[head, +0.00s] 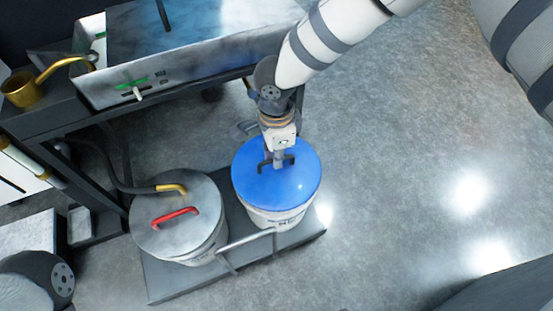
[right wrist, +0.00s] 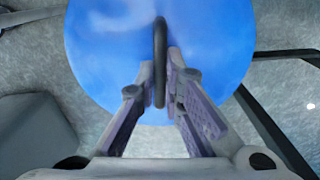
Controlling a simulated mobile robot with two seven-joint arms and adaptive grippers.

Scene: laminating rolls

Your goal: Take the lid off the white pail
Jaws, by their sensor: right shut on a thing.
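The white pail (head: 275,218) stands on a low grey platform, with its round blue lid (head: 255,185) seated on top. The lid has a dark bar handle (head: 290,159), which also shows in the right wrist view (right wrist: 160,40). My right gripper (head: 278,161) reaches down from above and is shut on this handle. In the right wrist view its two fingers (right wrist: 160,80) lie on either side of the handle, over the blue lid (right wrist: 105,50). My left gripper is not in view.
A second pail with a grey lid (head: 160,235) and red handle (head: 174,218) stands close on the left, a brass-ended hose (head: 170,188) lying on its lid. The platform (head: 175,285) has a metal push bar (head: 246,240). A machine bench (head: 150,105) stands behind. Floor at right is clear.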

